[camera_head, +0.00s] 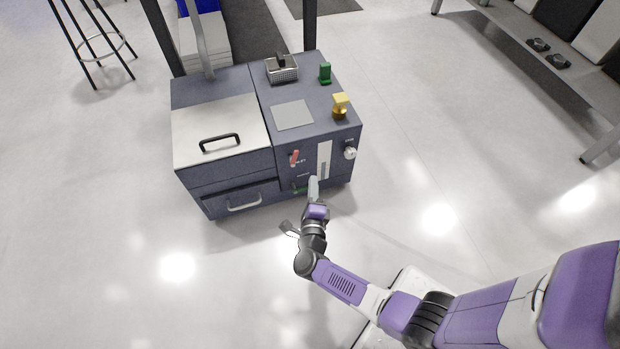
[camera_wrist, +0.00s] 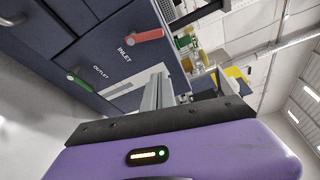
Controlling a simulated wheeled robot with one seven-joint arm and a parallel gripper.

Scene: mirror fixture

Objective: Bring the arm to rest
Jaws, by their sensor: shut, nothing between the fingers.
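My arm is purple and black and reaches from the lower right toward the front of a dark blue cabinet (camera_head: 235,170). My gripper (camera_head: 314,182) is shut and empty, in front of the cabinet's right half, close to its lower front face. In the wrist view the gripper's grey fingers (camera_wrist: 155,92) show beyond the purple housing, pointing toward the cabinet front. The red inlet handle (camera_head: 294,158) is just up and left of the gripper; it also shows in the wrist view (camera_wrist: 140,37). The green outlet handle (camera_head: 300,189) is beside the gripper, partly hidden; in the wrist view it is at left (camera_wrist: 79,82).
On the cabinet top are a wire basket (camera_head: 282,70), a green block (camera_head: 325,72) and a yellow piece (camera_head: 340,105). A white knob (camera_head: 350,153) sticks out at the right front. A bench (camera_head: 560,75) stands at upper right.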

